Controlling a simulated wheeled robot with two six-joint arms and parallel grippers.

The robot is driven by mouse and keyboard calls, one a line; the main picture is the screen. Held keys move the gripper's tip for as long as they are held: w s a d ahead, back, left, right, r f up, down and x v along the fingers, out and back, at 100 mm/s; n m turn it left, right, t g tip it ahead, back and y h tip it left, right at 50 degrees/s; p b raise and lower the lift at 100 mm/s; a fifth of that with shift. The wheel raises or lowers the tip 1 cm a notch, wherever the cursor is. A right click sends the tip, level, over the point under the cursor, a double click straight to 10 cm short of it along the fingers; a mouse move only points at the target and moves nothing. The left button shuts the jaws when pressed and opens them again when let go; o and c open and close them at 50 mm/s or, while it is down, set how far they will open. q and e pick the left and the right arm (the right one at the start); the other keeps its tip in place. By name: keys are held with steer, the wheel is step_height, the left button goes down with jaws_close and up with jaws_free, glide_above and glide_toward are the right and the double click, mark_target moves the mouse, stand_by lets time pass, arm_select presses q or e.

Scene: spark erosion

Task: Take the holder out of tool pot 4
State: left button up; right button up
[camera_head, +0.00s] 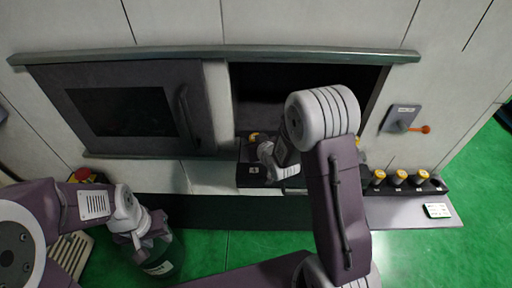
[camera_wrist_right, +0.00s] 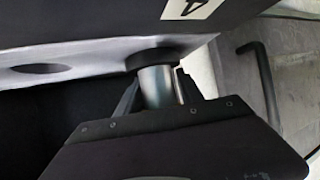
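The dark tool pot block with a white "4" label (camera_head: 254,170) sits in the machine opening in the head view. The label also shows at the top of the right wrist view (camera_wrist_right: 193,8). There, a silver cylindrical holder (camera_wrist_right: 157,86) with a dark collar stands at the block. My right gripper (camera_wrist_right: 159,92) has a finger against each side of the holder; it looks shut on it. In the head view, my right arm hides much of the block. My left gripper (camera_head: 150,240) is low at the left, away from the pots; its fingers are unclear.
Several yellow-topped holders (camera_head: 398,177) stand in a rack at the right. A wall switch with an orange knob (camera_head: 425,129) is above them. A closed windowed door (camera_head: 125,110) covers the left of the machine. A dark bin (camera_head: 168,264) stands below my left gripper.

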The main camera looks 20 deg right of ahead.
jaws_close()
steer(key=shift+w, duration=0.1)
steer(key=shift+r, duration=0.1)
steer(key=shift+w+r, duration=0.1)
steer(key=shift+r, duration=0.2)
steer(key=r, duration=0.3)
steer(key=shift+w+d+r+b, duration=0.15)
steer(key=shift+d+r+b, duration=0.2)
steer(key=w+d+r+p, duration=0.2)
steer(key=d+r, duration=0.4)
steer(key=d, duration=0.4)
steer(key=shift+w+d+r, duration=0.25)
steer(key=shift+w, duration=0.3)
